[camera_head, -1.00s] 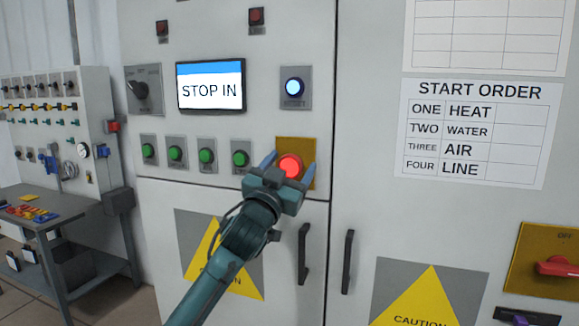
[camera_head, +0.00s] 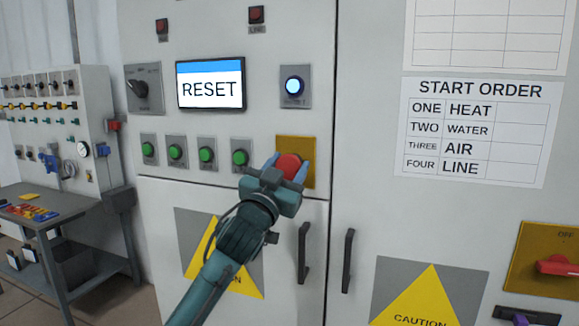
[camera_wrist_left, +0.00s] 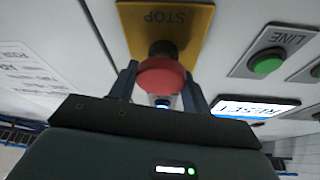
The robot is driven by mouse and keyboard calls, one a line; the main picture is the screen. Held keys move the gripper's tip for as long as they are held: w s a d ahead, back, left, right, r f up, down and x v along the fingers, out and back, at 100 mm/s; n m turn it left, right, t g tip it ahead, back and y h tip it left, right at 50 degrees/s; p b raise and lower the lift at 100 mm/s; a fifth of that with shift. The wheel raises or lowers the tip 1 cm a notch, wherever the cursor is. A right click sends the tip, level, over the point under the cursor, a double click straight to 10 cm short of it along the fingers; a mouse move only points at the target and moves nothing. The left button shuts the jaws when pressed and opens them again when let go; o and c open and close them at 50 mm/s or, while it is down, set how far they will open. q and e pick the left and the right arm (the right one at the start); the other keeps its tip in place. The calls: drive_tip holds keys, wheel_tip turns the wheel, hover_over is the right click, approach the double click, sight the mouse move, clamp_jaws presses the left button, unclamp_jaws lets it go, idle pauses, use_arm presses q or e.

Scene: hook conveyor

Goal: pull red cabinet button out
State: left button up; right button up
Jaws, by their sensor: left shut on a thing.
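The red stop button (camera_head: 288,165) sits on a yellow plate (camera_head: 309,147) on the cabinet front. It also shows in the left wrist view (camera_wrist_left: 162,77), with a dark stem between its red cap and the plate marked STOP (camera_wrist_left: 185,18). My left gripper (camera_head: 287,167) has one finger on each side of the red cap and is shut on it. The cap looks dark red and unlit. The cabinet screen (camera_head: 211,84) reads RESET. My right gripper is not in view.
A lit blue button (camera_head: 293,86) is above the stop button. Several green buttons (camera_head: 207,155) line up to its left. Two dark door handles (camera_head: 304,253) are below. A red switch (camera_head: 560,266) is at the far right. A workbench (camera_head: 70,215) stands at the left.

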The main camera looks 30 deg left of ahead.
use_arm(q)
drive_tip(key=o, duration=1.4)
drive_tip(key=shift+s, duration=0.1)
drive_tip(key=b+v, duration=0.4)
drive_tip(key=v, duration=0.9)
drive_tip(key=shift+s, duration=0.1)
drive_tip(key=w+d+f+m+g+h, duration=0.1)
drive_tip(key=d+f+g+h, duration=0.15)
drive_tip(key=f, duration=1.05)
drive_tip(key=d+f+g+h, duration=0.1)
drive_tip(key=d+f+g, duration=0.25)
drive_tip(key=f, duration=0.95)
drive_tip(key=s+d+f+g+h, duration=0.1)
drive_tip(key=s+d+f+g, duration=0.1)
drive_tip(key=s+d+f, duration=0.2)
drive_tip(key=s+d+f+g+h, duration=0.1)
drive_tip(key=s+d+f, duration=0.3)
drive_tip(key=f, duration=0.7)
drive_tip(key=s+d+f+g+h, duration=0.1)
drive_tip(key=s+d+f+g, duration=0.1)
drive_tip(key=s+d+f, duration=0.3)
drive_tip(key=shift+s+f+m+g, duration=0.3)
drive_tip(key=shift+s+f+m, duration=0.1)
drive_tip(key=shift+s+f, duration=0.9)
